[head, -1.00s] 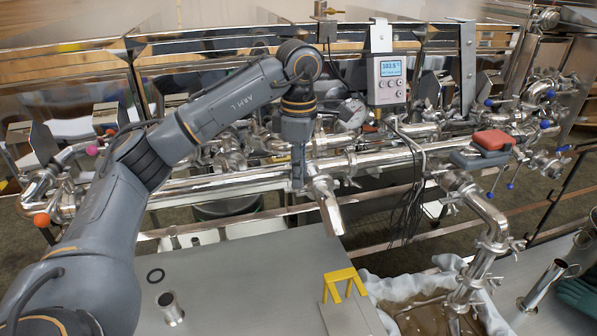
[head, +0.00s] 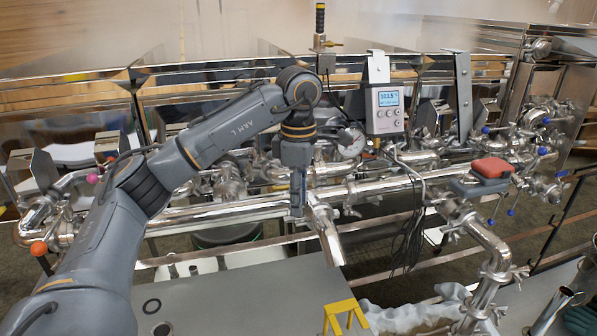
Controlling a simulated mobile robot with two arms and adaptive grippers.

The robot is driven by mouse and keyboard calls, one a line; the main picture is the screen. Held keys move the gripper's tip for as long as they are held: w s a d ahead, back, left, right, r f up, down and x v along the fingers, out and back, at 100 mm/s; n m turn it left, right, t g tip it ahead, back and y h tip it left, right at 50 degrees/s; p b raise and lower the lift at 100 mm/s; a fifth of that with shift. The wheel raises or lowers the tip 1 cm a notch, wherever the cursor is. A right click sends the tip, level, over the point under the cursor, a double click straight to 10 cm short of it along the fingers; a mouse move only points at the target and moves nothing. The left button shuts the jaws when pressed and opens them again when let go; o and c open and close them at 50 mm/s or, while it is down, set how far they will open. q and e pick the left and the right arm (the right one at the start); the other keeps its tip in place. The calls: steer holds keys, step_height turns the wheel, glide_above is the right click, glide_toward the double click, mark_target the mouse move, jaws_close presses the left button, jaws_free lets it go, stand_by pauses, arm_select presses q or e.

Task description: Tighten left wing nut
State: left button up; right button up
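My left gripper (head: 297,207) points down at the front of the long steel pipe (head: 220,213), right beside the short angled outlet pipe (head: 327,236). Its narrow fingertips are seen edge-on, so I cannot tell whether they are open or shut, or touching anything. The left wing nut cannot be made out there; the gripper may cover it. Another clamp with small wings (head: 350,197) shows on the pipe to the right of the gripper. My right gripper is not in view.
A grey temperature display (head: 385,109) stands behind the pipe, with dark cables hanging to its right. A red-topped grey block (head: 490,168) sits at right. A flat metal top (head: 240,297) lies in front, with a yellow stand (head: 344,313) at its edge.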

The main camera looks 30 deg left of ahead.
arm_select(q)
step_height(320, 180, up, 11)
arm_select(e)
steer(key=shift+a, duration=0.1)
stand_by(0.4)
